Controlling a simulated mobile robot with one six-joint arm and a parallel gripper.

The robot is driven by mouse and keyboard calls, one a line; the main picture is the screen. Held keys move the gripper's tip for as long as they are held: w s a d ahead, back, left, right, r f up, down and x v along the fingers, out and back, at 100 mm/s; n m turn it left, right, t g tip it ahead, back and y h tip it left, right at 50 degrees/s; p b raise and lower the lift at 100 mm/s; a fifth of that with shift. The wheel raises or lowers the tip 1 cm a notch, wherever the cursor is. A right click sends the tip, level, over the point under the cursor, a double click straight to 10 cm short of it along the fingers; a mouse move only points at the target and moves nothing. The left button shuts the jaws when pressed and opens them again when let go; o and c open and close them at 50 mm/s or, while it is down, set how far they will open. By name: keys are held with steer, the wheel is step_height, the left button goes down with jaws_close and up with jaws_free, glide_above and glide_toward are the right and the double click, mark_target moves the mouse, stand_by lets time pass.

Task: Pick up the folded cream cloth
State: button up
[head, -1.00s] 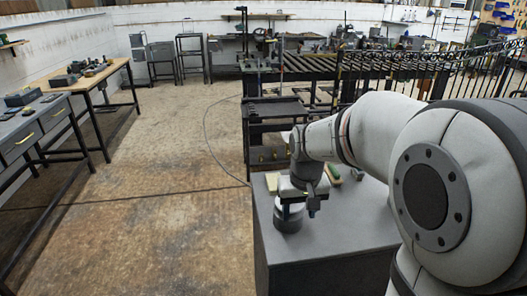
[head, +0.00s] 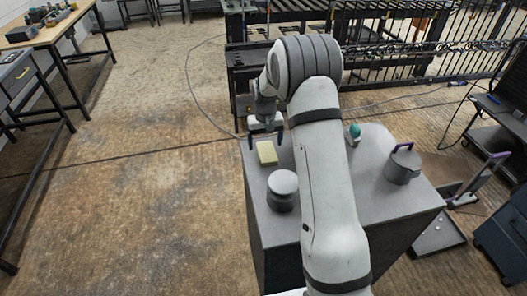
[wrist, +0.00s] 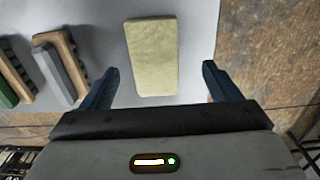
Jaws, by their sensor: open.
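The folded cream cloth (head: 266,153) lies flat on the grey cabinet top (head: 350,205), near its far left edge. In the wrist view the cloth (wrist: 151,57) is a pale yellow block, upright in the picture, ahead of the jaws. My gripper (head: 265,140) is above the table at the cloth's far end in the head view. Its two dark blue fingers are spread wide and empty. In the wrist view my gripper (wrist: 160,69) has one finger on each side of the cloth, apart from it. The height gap is hard to tell.
A grey lidded round container (head: 283,190) stands close in front of the cloth. A grey pot with a purple handle (head: 403,163) and a green-topped item (head: 354,131) are further right. In the wrist view, wood-and-grey brush-like blocks (wrist: 60,68) lie left of the cloth.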

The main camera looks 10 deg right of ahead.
mark_target(267, 153)
steer(key=f, duration=0.1)
steer(key=f+p, duration=0.1)
steer(key=f, duration=0.1)
steer(key=f+p, duration=0.1)
steer(key=f, duration=0.1)
steer(key=shift+w+d+f, duration=0.1)
steer(key=shift+d+f, duration=0.05)
steer(key=shift+d, duration=0.25)
steer(key=c, duration=1.1)
